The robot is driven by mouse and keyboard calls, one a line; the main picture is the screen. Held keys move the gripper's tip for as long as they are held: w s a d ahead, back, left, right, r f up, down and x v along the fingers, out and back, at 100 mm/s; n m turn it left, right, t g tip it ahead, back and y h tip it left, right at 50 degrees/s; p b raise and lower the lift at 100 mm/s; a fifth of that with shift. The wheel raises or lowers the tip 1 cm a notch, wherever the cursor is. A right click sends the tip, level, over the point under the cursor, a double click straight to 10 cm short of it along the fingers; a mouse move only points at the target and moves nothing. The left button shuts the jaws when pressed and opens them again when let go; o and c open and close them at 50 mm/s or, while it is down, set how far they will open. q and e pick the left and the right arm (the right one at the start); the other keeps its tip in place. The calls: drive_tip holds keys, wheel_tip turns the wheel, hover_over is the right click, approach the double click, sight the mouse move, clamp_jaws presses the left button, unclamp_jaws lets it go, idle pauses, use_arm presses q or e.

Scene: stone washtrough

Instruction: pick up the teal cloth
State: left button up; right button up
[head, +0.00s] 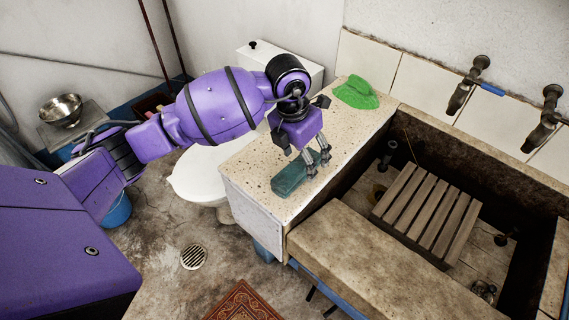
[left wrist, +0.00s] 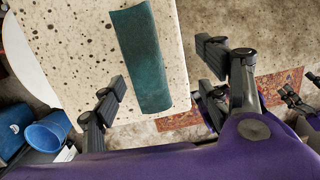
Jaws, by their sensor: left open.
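The teal cloth (head: 290,177) is a folded, oblong piece lying on the speckled stone counter (head: 255,155). My left gripper (head: 318,160) is over the counter, its fingers pointing down near the right end of the cloth. In the left wrist view the cloth (left wrist: 140,58) runs from the top toward the space between the two open fingers of my left gripper (left wrist: 165,75). The jaws are empty, and I cannot tell whether a finger touches the cloth. My right gripper does not show in the head view.
A green cloth (head: 356,92) lies at the counter's back. To the right is the stone trough with a wooden slatted rack (head: 425,212) and wall taps (head: 468,85). A white toilet (head: 200,175) stands left of the counter. A blue bucket (left wrist: 48,130) is on the floor.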

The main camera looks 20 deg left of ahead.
sight(297, 166)
use_arm(q)
drive_tip(key=shift+w+a+r+y, duration=0.2)
drive_tip(key=shift+w+a, duration=0.05)
drive_tip(key=shift+a, duration=0.15)
drive_tip(key=shift+w+a+r+y, duration=0.15)
drive_tip(key=shift+w+a+y, duration=0.1)
drive_tip(key=shift+a, duration=0.1)
drive_tip(key=shift+w+a+f, duration=0.15)
drive_tip(key=shift+f, duration=0.15)
drive_tip(key=f, duration=0.6)
drive_tip(key=shift+w+f, duration=0.2)
drive_tip(key=shift+f, duration=0.2)
drive_tip(key=c, duration=1.4)
drive_tip(key=shift+o, duration=0.2)
drive_tip(key=shift+r, duration=0.15)
